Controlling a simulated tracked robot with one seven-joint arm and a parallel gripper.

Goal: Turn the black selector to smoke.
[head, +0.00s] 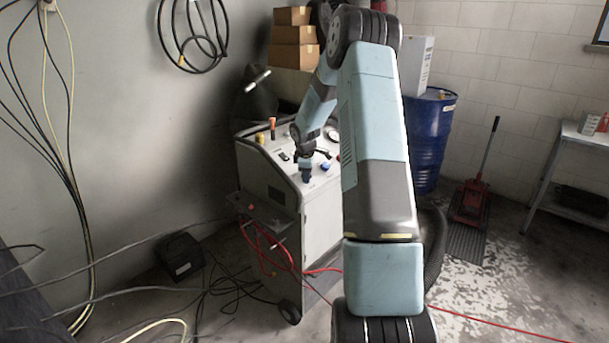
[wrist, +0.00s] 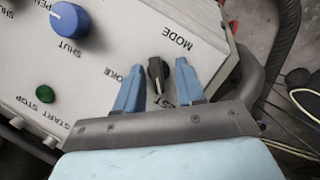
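The black selector (wrist: 157,70) shows in the wrist view under the printed word MODE, with a white mark on its lower part. My gripper (wrist: 158,78) is open, one blue finger on each side of the selector, with visible gaps between. I cannot tell how far the fingertips are above the panel. In the head view my gripper (head: 306,174) points down at the console top (head: 283,185), and the selector cannot be made out there.
A blue knob (wrist: 70,20) marked SHUT and a green START/STOP button (wrist: 44,93) are left of the selector in the wrist view. A blue drum (head: 428,140) stands behind my arm. Cables (head: 235,285) lie on the floor by the console.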

